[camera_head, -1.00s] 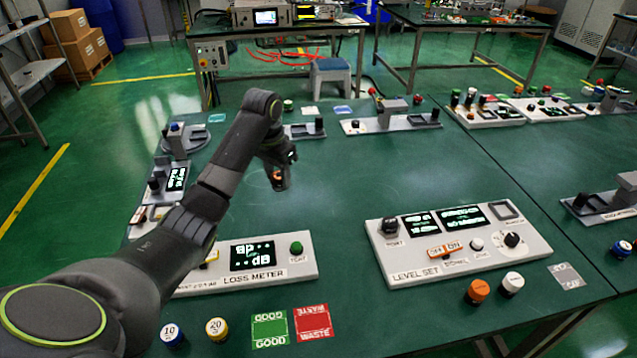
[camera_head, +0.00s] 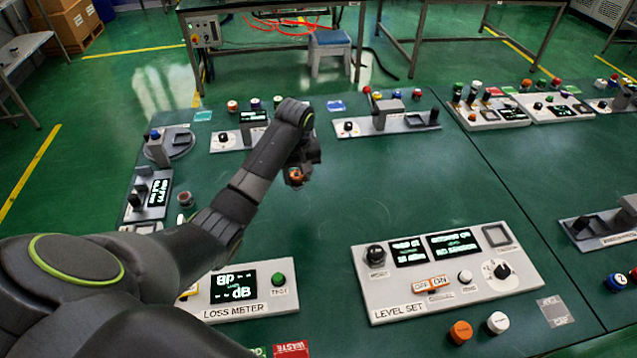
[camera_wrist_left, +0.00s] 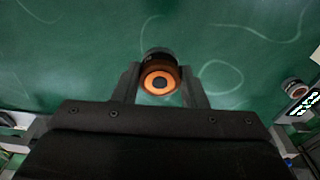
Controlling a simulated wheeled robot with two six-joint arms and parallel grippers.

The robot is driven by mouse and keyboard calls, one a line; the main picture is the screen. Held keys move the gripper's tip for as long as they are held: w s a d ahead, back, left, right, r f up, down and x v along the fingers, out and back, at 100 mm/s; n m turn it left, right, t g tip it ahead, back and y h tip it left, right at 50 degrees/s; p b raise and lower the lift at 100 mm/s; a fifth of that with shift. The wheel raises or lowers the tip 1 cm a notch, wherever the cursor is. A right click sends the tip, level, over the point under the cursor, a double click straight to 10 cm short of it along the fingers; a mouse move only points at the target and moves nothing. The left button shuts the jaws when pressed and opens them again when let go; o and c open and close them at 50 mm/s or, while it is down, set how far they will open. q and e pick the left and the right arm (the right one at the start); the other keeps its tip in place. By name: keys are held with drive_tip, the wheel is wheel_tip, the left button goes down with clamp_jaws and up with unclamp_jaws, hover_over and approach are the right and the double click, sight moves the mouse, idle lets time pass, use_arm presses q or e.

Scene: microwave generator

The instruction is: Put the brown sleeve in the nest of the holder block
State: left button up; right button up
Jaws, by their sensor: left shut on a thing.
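My left gripper (camera_head: 298,172) is shut on a brown, ring-shaped piece, which I take for the brown sleeve (camera_head: 295,177). The gripper is over the open green table, in front of the back consoles. In the left wrist view the sleeve (camera_wrist_left: 160,84) sits between the two fingers, showing an orange face with a dark centre. A grey fixture with an upright block (camera_head: 387,115) and a square recess stands at the back centre. Another grey block (camera_head: 157,150) stands on a round base at the back left. I cannot tell which is the holder block. My right gripper is out of view.
The loss meter (camera_head: 240,308) and level set panel (camera_head: 450,292) stand at the front. A small brownish cylinder (camera_head: 185,199) stands at the left, beside a display unit (camera_head: 150,195). A white cap (camera_head: 497,322) and an orange cap (camera_head: 460,332) stand at the front. The table's middle is clear.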

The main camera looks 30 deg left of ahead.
sight(299, 188)
use_arm(q)
drive_tip(key=shift+s+d+n+p, duration=0.2)
drive_tip(key=shift+d+n+p, duration=0.15)
drive_tip(key=shift+n, duration=0.35)
wheel_tip(299, 188, down, 6)
drive_tip(key=shift+s+r+p, duration=0.1)
drive_tip(key=shift+r+p, duration=0.1)
drive_tip(key=shift+p, duration=0.1)
drive_tip(key=shift+f, duration=0.35)
wheel_tip(299, 188, down, 3)
drive_tip(key=shift+r, duration=0.1)
drive_tip(key=shift+f, duration=0.5)
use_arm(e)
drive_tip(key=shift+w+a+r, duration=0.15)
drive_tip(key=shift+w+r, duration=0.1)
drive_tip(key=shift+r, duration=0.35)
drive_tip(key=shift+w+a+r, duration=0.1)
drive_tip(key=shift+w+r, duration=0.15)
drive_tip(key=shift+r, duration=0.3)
use_arm(q)
drive_tip(key=shift+f, duration=0.2)
drive_tip(key=o, duration=1.1)
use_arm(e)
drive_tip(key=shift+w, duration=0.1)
